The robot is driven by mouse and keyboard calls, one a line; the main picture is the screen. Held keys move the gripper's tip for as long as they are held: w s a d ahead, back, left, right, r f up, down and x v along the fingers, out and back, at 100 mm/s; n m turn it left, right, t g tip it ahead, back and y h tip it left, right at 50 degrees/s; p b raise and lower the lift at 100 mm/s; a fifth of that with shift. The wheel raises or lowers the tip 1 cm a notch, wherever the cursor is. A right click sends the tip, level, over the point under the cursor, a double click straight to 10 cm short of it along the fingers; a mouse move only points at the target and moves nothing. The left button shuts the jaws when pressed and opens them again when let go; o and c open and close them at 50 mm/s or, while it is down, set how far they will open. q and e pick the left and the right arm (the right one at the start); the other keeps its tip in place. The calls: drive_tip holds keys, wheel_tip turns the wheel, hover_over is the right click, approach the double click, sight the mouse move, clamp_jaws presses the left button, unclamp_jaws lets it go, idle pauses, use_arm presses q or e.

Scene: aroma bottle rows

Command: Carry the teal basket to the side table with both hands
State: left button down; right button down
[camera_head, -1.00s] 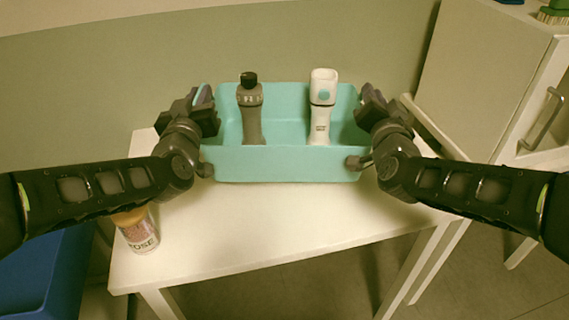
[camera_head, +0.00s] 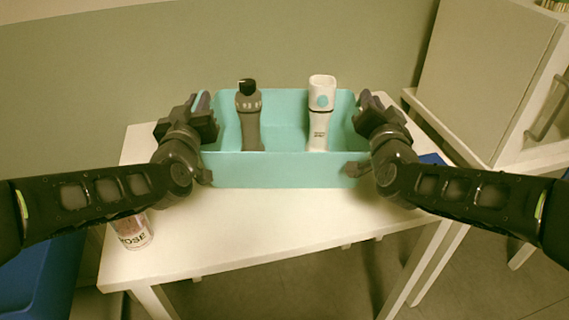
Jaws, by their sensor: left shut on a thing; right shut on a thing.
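The teal basket (camera_head: 285,171) is in the middle of the head view, in front of and over the white table (camera_head: 230,232). I cannot tell whether its bottom touches the tabletop. A grey bottle with a black top (camera_head: 249,122) and a white bottle with a teal dot (camera_head: 320,118) stand upright in it. My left gripper (camera_head: 206,128) is shut on the basket's left end. My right gripper (camera_head: 362,125) is shut on its right end. The fingertips are partly hidden by the grippers' own bodies.
A jar with a printed label (camera_head: 133,232) stands at the table's left front, partly behind my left arm. A blue bin (camera_head: 45,275) is at the lower left. A light cabinet (camera_head: 490,75) on a white stand is at the right. A blue thing (camera_head: 432,160) shows behind my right arm.

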use_arm(q)
drive_tip(key=shift+d+f+b, duration=0.2)
drive_tip(key=shift+f+b, duration=0.1)
drive_tip(key=shift+f, duration=0.25)
use_arm(e)
drive_tip(key=shift+a+f, duration=0.1)
drive_tip(key=shift+f, duration=0.4)
use_arm(q)
drive_tip(key=c, duration=1.8)
unclamp_jaws()
drive_tip(key=shift+r, duration=0.15)
use_arm(e)
drive_tip(key=c, duration=1.8)
unclamp_jaws()
drive_tip(key=shift+r, duration=0.15)
use_arm(q)
drive_tip(key=o, duration=0.4)
drive_tip(key=shift+a, duration=0.15)
use_arm(e)
drive_tip(key=o, duration=0.4)
use_arm(q)
drive_tip(key=shift+s, duration=0.1)
drive_tip(key=s, duration=0.7)
drive_tip(key=shift+s, duration=0.2)
use_arm(e)
drive_tip(key=s, duration=0.7)
drive_tip(key=shift+s, duration=0.3)
